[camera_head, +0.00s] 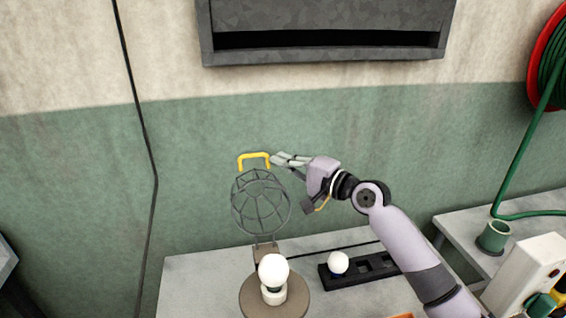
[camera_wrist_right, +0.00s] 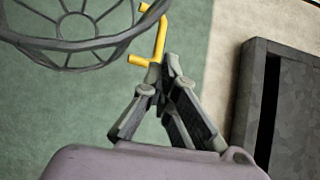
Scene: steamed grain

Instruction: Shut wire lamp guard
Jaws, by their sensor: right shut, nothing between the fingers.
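The wire lamp guard (camera_head: 260,203) is a grey wire cage, swung up and open above the lamp, with a yellow handle (camera_head: 253,157) at its top. The lamp's white bulb (camera_head: 273,269) stands bare on a round brown base (camera_head: 249,301). My right gripper (camera_head: 276,158) is shut and empty, its fingertips at the right side of the yellow handle. In the right wrist view the fingertips (camera_wrist_right: 164,66) are beside or against the handle (camera_wrist_right: 160,40), with the guard (camera_wrist_right: 75,25) at the upper left. Whether they touch is unclear. My left gripper is out of view.
A black tray (camera_head: 367,269) with a white ball-shaped bulb (camera_head: 339,262) lies right of the lamp on the grey table (camera_head: 190,285). A green cup (camera_head: 493,236) and a white box (camera_head: 527,275) stand at the right. A dark metal hood (camera_head: 325,30) juts from the wall above.

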